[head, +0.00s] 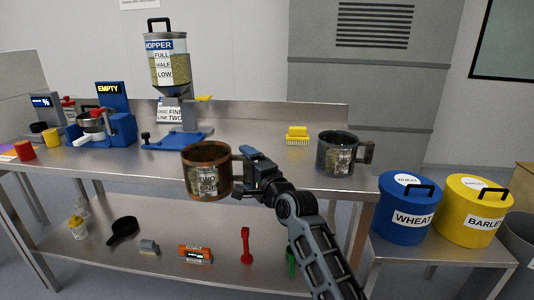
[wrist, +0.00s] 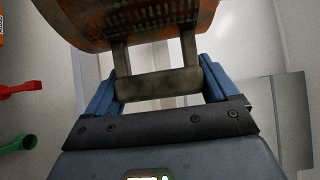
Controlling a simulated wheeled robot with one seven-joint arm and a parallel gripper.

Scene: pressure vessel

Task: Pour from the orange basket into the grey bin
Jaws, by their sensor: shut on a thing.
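The orange basket (head: 206,172) is a rusty orange round vessel with a worn label and a side handle. My gripper (head: 249,166) is shut on its handle and holds it in front of the bench, about upright. In the wrist view, the blue fingers (wrist: 157,84) sit on either side of the handle, and the basket's underside (wrist: 140,22) is at the top. Its contents cannot be made out. A dark grey handled vessel (head: 336,154) stands upright on the bench, right of my gripper and apart from it. A plain grey bin (head: 518,238) is partly cut off at the right edge.
A blue wheat bin (head: 402,212) and a yellow barley bin (head: 470,212) stand on a low stand at right. Bench space between brush and hopper is clear.

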